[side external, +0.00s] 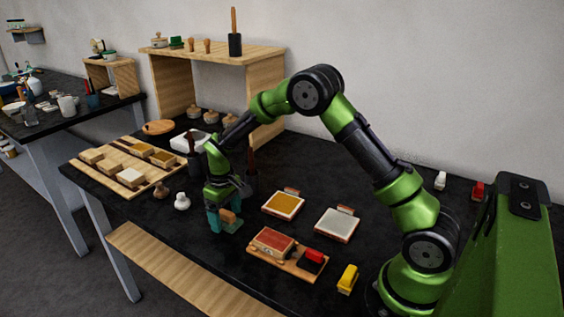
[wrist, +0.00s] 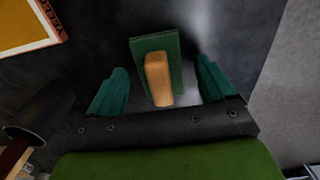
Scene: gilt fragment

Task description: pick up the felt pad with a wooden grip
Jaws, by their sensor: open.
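The felt pad, a flat green piece (wrist: 143,46) with an upright wooden grip (wrist: 158,80), lies on the dark table. In the wrist view, the grip stands between the two teal fingers of my gripper (wrist: 161,80), with a gap on each side. In the side view, the pad's wooden grip (side external: 228,216) shows near the fingertips of my gripper (side external: 227,208), partly hidden by it. My gripper points down, is open and holds nothing. I cannot tell exactly how far the fingers reach down beside the grip.
An orange-topped ink pad (side external: 284,205) and a white-topped one (side external: 337,224) lie to the right. A wooden tray (side external: 262,256) with red blocks sits in front, beside a yellow block (side external: 347,279). A small white object (side external: 182,202) stands left. A dark-headed mallet (wrist: 42,113) shows in the wrist view.

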